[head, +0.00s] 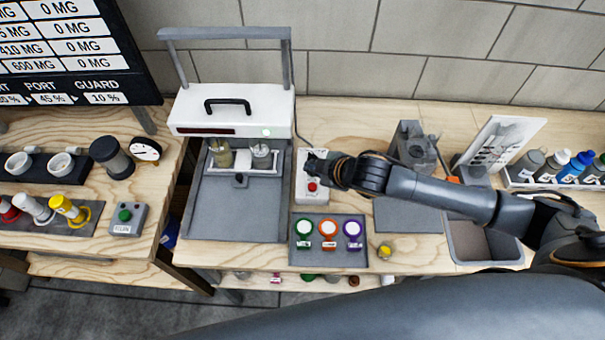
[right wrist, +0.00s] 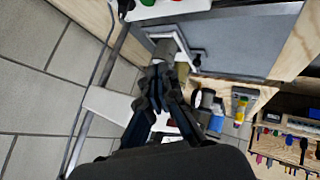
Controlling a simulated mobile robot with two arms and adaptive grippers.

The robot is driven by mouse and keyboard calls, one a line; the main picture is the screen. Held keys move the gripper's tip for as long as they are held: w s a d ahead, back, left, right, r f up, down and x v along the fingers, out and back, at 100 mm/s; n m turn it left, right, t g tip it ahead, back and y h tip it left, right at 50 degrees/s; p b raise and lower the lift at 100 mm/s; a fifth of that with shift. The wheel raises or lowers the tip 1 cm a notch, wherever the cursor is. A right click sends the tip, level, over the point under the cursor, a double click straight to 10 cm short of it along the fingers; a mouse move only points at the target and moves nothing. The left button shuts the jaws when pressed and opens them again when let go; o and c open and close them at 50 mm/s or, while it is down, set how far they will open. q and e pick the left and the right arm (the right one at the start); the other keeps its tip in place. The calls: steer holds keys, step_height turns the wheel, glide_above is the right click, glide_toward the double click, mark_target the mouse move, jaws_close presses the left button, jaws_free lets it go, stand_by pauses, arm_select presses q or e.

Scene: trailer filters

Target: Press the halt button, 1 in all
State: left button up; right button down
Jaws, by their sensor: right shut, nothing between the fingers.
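The halt button is a red button (head: 313,187) on a white box (head: 309,197), just right of the machine in the head view. My right gripper (head: 312,165) is shut and empty. It is over the back part of the box, behind the red button in the picture. I cannot tell whether its tips touch the box. Its shut fingers also show in the right wrist view (right wrist: 163,80). My left gripper is not in view.
A white-topped machine (head: 232,110) stands left of the box. A tray (head: 328,258) with several coloured round pieces lies in front. A grey box with a green button (head: 127,218) stands on the left table. A grey bin (head: 485,242) is at the right.

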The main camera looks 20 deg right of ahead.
steer(key=w+d, duration=0.1)
steer(key=b, duration=0.8)
glide_above(314, 188)
step_height(314, 188, down, 7)
steer(key=shift+s+r, duration=0.1)
steer(key=shift+f, duration=0.8)
stand_by(0.6)
steer(key=shift+f, duration=0.4)
